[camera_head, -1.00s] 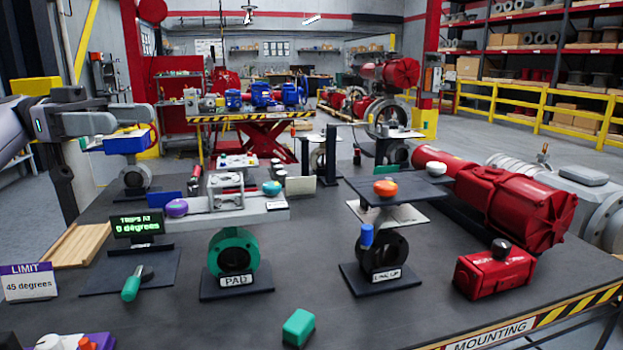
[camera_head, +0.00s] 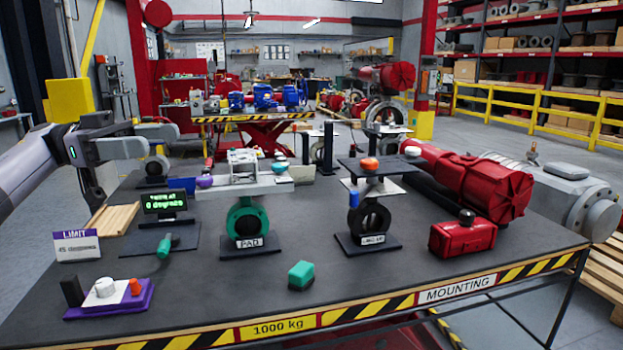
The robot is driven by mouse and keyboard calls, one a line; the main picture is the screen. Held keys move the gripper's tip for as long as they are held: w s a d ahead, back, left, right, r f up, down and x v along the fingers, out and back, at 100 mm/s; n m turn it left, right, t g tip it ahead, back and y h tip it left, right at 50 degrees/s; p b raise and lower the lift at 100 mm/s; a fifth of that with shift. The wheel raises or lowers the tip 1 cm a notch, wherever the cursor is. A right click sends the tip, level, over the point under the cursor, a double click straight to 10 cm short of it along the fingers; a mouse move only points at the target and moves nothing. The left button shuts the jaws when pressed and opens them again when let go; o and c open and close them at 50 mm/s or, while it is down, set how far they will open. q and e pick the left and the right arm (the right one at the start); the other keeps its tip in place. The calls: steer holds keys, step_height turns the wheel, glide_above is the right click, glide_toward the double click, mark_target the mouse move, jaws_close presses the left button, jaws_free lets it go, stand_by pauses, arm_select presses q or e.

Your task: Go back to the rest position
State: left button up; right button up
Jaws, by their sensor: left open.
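My left gripper (camera_head: 163,140) reaches in from the left, grey and black, with its jaws open and nothing between them. It hangs over the far left of the dark workbench (camera_head: 385,283), in front of a small black valve stand (camera_head: 155,180) that it partly overlaps. It is clear of the display (camera_head: 164,202) reading 0 degrees and of the "LIMIT 45 degrees" sign (camera_head: 76,246). My right gripper is not in view.
A green valve marked PAD (camera_head: 248,222) and a black valve (camera_head: 370,217) stand mid-bench. A red actuator (camera_head: 462,234), a green block (camera_head: 301,274) and a purple control box (camera_head: 112,298) lie nearer the front. Bare bench surrounds the green block.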

arm_select(q)
steer(key=w+d+f+n+t+h, duration=0.1)
steer(key=d+f+n+t, duration=0.15)
steer(key=d+f, duration=0.4)
steer(key=w+d+f+n+t+h, duration=0.1)
steer(key=d+f+t+h, duration=0.2)
steer(key=f, duration=0.6)
steer(key=w+d+f+n+t, duration=0.15)
steer(key=d+f+t, duration=0.25)
steer(key=f, duration=0.4)
steer(key=s+f+n+t+y, duration=0.3)
steer(key=f+n+t+y, duration=0.2)
steer(key=f, duration=0.2)
steer(key=s+f+n+t+y, duration=0.3)
steer(key=f+n+t+y, duration=0.2)
steer(key=f, duration=0.3)
steer(key=s+a+f+n+g+y, duration=0.1)
steer(key=s+a+f+g+y, duration=0.2)
steer(key=s+a+f+y, duration=0.2)
steer(key=s+a+f+n+g+y, duration=0.1)
steer(key=s+a+f+g+y, duration=0.2)
steer(key=s+f, duration=0.8)
steer(key=s+a+y, duration=0.1)
steer(key=s+y, duration=0.1)
steer(key=s, duration=0.5)
steer(key=shift+s+a+f+n, duration=0.3)
steer(key=shift+s+a, duration=0.05)
steer(key=shift+s, duration=0.05)
